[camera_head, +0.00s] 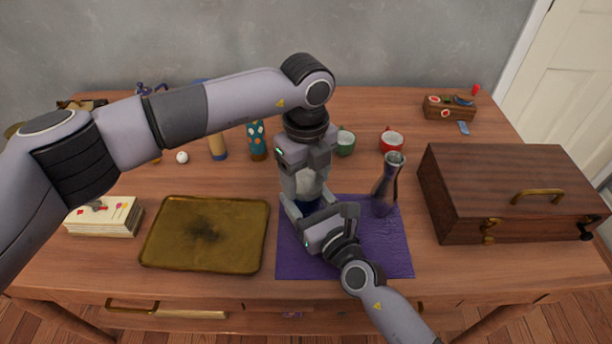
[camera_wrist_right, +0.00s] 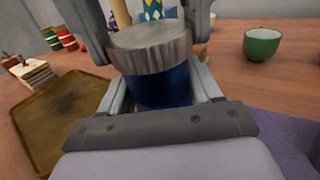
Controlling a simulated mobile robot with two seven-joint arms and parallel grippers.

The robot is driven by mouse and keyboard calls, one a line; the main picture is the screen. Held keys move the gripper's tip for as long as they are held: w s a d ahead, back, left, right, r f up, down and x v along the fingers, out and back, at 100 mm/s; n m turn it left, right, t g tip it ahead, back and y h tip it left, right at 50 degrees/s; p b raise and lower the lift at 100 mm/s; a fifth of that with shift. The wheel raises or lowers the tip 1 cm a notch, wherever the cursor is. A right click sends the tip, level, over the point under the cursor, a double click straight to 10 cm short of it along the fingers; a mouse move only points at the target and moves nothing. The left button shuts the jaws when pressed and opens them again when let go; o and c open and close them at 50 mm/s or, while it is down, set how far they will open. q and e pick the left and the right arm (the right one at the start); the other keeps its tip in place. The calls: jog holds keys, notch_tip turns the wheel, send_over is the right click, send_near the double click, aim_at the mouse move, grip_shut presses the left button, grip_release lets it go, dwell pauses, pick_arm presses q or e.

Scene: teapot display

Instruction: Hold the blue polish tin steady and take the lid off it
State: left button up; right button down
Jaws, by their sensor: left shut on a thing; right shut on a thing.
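The blue polish tin (camera_wrist_right: 162,88) stands upright in the right wrist view, with its ridged silver-grey lid (camera_wrist_right: 152,48) on top. The lid looks slightly tilted in that view, and I see no clear gap between it and the tin. My right gripper (camera_head: 308,211) reaches in from the front and is shut on the blue body, one finger on each side. My left gripper (camera_head: 305,196) comes down from above and is shut on the lid. In the head view the grippers hide most of the tin, and only a little blue shows between them.
A purple mat (camera_head: 385,255) lies under the grippers, with a dark grey vase (camera_head: 385,188) close on the right. A brass tray (camera_head: 205,232) lies left, a large wooden case (camera_head: 500,190) right. Green (camera_head: 345,143) and red (camera_head: 392,142) cups stand behind.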

aim_at(306, 182)
pick_arm(q)
jog(key=shift+r, duration=0.85)
jog(key=shift+r, duration=2)
pick_arm(e)
jog(key=shift+c, duration=0.7)
grip_release()
